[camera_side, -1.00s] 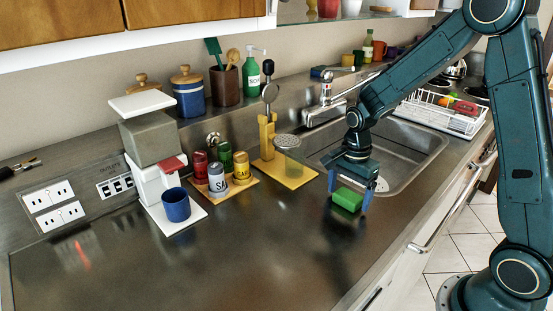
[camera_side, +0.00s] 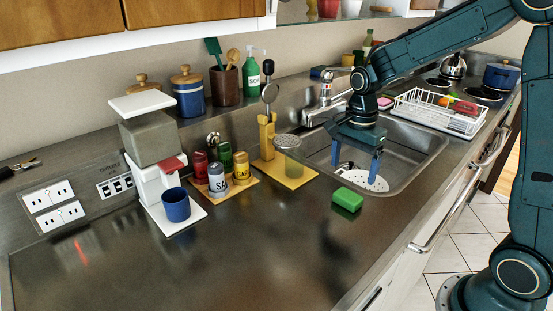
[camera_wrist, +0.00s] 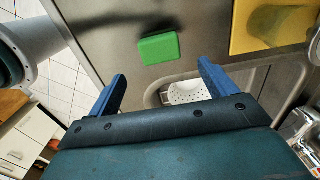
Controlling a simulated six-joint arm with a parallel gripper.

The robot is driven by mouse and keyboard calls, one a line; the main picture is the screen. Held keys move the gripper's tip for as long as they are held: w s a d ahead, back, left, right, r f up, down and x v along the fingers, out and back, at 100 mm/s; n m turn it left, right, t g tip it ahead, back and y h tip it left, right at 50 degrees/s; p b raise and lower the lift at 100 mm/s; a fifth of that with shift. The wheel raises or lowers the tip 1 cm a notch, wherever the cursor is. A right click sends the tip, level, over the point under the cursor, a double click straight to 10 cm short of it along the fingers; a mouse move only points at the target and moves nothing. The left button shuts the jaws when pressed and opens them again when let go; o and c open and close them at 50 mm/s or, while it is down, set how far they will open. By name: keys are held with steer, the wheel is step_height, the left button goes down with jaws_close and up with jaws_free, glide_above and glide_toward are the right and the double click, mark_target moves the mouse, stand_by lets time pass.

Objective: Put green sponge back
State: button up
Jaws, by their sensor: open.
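The green sponge (camera_side: 347,199) lies flat on the steel counter, just in front of the sink's near-left edge. It also shows in the wrist view (camera_wrist: 159,48), beyond the fingertips and between their lines. My gripper (camera_side: 355,174) is open and empty, with blue fingers pointing down over the near part of the sink. In the wrist view its two fingers (camera_wrist: 163,72) are spread wide with nothing between them. The gripper is apart from the sponge, behind and above it.
The sink (camera_side: 408,148) has a white perforated drain plate (camera_side: 361,179). A yellow stand (camera_side: 297,176) is left of the sink, with spice jars (camera_side: 217,177) further left. A white dish rack (camera_side: 440,112) stands behind right. A pink sponge-like block (camera_side: 385,102) lies behind the sink. The front counter is clear.

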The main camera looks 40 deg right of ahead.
step_height(320, 180, up, 4)
steer(key=shift+r, duration=0.1)
stand_by(0.7)
steer(key=s+a+r+n+t, duration=0.2)
steer(key=s+a+r+n, duration=0.1)
steer(key=s+n, duration=0.6)
steer(key=s+a+r+n+t, duration=0.3)
steer(key=s+a+r+n, duration=0.1)
steer(key=s+n, duration=0.5)
steer(key=shift+s+a+t, duration=0.2)
steer(key=shift+s+t, duration=0.1)
stand_by(0.8)
